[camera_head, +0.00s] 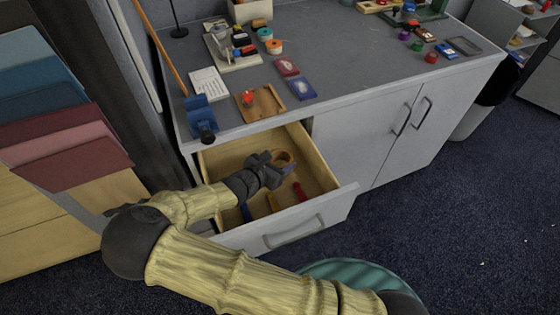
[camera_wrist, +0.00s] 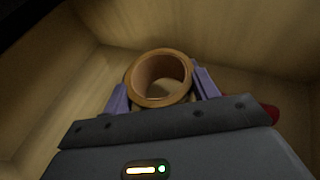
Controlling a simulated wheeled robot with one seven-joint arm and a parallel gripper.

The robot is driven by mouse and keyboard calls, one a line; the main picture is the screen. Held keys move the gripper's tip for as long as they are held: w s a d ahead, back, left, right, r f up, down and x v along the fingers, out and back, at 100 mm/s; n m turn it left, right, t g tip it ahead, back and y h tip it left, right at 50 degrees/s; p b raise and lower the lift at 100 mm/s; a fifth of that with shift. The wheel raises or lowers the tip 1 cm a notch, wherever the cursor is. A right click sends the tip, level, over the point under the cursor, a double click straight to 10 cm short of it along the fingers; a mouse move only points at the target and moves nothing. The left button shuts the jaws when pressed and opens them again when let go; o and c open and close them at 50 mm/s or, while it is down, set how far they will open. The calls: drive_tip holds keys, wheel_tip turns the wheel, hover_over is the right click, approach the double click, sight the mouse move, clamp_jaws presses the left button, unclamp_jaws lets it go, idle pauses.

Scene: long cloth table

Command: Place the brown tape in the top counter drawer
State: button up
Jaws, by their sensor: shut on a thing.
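The brown tape (camera_wrist: 160,101) is a ring-shaped roll. In the wrist view it sits between the two purple fingers of my gripper (camera_wrist: 160,92), which is shut on it. In the head view the tape (camera_head: 287,157) shows just beyond my gripper (camera_head: 285,166), inside the outline of the open top counter drawer (camera_head: 323,178). The drawer has a light wood inside and a grey front with a handle. Wooden drawer walls surround the tape in the wrist view. I cannot tell whether the tape touches the drawer floor.
A red item (camera_head: 299,192), a yellow item (camera_head: 272,203) and a blue item (camera_head: 246,212) lie in the drawer. The grey counter (camera_head: 345,55) above holds a wooden tray (camera_head: 273,100), a blue vise (camera_head: 200,115) and several small things. Closed cabinet doors (camera_head: 365,135) stand right of the drawer.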

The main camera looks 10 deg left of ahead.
drive_tip(key=shift+s+a, duration=0.1)
drive_tip(key=shift+s, duration=0.05)
drive_tip(key=shift+f, duration=0.3)
drive_tip(key=shift+f, duration=0.25)
drive_tip(key=o, duration=1)
drive_tip(key=shift+r, duration=0.1)
drive_tip(key=shift+r, duration=0.25)
drive_tip(key=shift+p+v, duration=1.15)
drive_tip(key=shift+v, duration=4.8)
drive_tip(key=shift+r, duration=0.25)
